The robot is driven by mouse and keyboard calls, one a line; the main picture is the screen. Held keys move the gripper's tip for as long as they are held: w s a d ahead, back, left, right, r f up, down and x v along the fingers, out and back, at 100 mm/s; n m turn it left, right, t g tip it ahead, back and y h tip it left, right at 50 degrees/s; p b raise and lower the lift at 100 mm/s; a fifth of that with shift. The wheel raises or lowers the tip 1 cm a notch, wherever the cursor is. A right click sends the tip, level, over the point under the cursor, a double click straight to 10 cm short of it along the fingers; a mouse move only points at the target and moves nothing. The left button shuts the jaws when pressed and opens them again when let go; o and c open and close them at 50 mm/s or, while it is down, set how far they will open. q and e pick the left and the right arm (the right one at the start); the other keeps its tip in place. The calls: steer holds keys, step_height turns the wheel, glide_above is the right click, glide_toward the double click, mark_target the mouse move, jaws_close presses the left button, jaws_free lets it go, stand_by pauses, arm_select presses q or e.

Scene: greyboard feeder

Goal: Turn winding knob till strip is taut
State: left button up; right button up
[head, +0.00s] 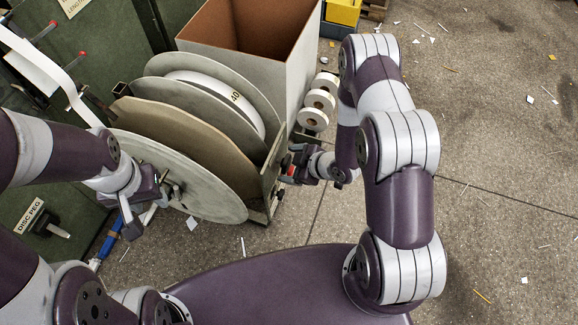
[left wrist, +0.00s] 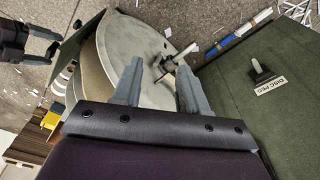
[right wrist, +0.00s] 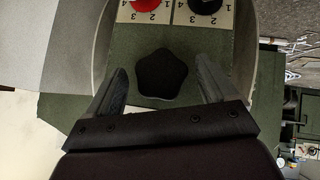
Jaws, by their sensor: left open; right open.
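A black star-shaped knob (right wrist: 162,75) sits on a green panel in the right wrist view, between the spread fingers of my open right gripper (head: 287,173). I cannot tell if the fingers touch it. A pale strip (head: 52,76) curves down from the upper left towards the reel of large discs (head: 185,168) in the head view. Whether it is taut is unclear. My left gripper (head: 155,203) is open in front of the near disc. In the left wrist view, a spindle with a small handle (left wrist: 178,60) stands out from that disc, near the fingertips.
A disc peg (head: 52,228) juts from the green panel. The right floor has only scraps.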

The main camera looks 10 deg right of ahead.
steer(key=shift+w+a+f, duration=0.3)
steer(key=shift+f, duration=0.1)
steer(key=c, duration=1)
steer(key=r+m+g+p, duration=0.1)
steer(key=p, duration=0.2)
steer(key=shift+y+p, duration=0.3)
steer(key=shift+y, duration=0.1)
steer(key=shift+c, duration=0.2)
steer(key=shift+f+g, duration=0.25)
steer(key=shift+g, duration=0.25)
steer(key=shift+f+m+y, duration=0.25)
steer(key=shift+m+y, duration=0.05)
steer(key=shift+y, duration=0.1)
